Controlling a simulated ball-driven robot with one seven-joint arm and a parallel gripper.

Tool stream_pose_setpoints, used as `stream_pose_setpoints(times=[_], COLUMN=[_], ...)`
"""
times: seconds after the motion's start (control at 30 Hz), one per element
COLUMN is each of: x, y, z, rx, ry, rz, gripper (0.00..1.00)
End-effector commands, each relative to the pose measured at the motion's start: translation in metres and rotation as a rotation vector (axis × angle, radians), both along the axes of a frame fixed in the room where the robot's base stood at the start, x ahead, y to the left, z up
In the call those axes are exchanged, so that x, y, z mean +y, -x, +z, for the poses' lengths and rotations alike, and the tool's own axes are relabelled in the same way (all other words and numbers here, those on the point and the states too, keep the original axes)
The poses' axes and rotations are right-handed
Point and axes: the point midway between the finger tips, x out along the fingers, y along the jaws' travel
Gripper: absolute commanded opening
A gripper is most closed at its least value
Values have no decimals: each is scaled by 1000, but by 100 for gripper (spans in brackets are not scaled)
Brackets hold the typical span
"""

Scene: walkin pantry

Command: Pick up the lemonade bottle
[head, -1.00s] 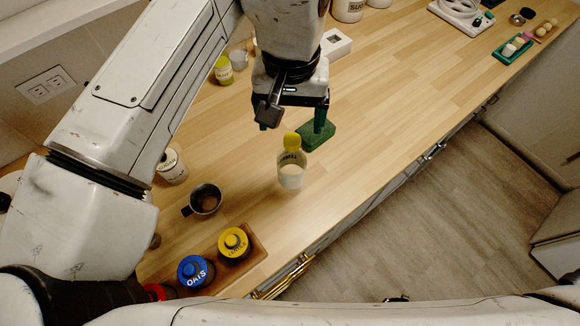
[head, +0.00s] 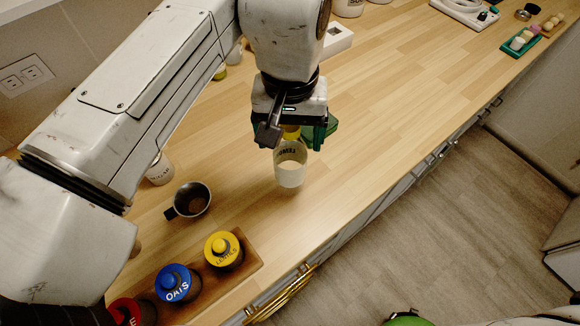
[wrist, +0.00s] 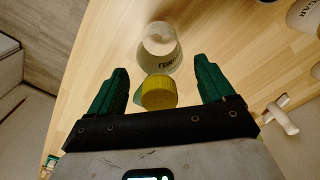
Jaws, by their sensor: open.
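The lemonade bottle (head: 290,170) is a clear, pale bottle with a yellow cap, standing on the wooden counter near its front edge. In the wrist view the bottle (wrist: 160,48) shows with its yellow cap (wrist: 158,93) toward me, and only part of its label can be read. My gripper (head: 293,134) is open over the bottle's top in the head view. In the wrist view its green fingers (wrist: 162,85) stand on either side of the cap, with a gap on each side.
A dark mug (head: 190,200) stands left of the bottle. A wooden tray (head: 243,267) with yellow and blue-lidded jars is at the front left. The counter (head: 400,90) to the right is clear.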

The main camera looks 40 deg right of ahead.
Motion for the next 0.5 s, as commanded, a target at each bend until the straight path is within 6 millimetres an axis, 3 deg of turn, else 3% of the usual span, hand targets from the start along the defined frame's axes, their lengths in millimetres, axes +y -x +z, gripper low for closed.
stream_pose_setpoints(times=[0.23, 0.5], x=[0, 0], y=[0, 0], z=[0, 0], rx=[0, 1], ry=[0, 1], rz=[0, 0], gripper=[82, 56])
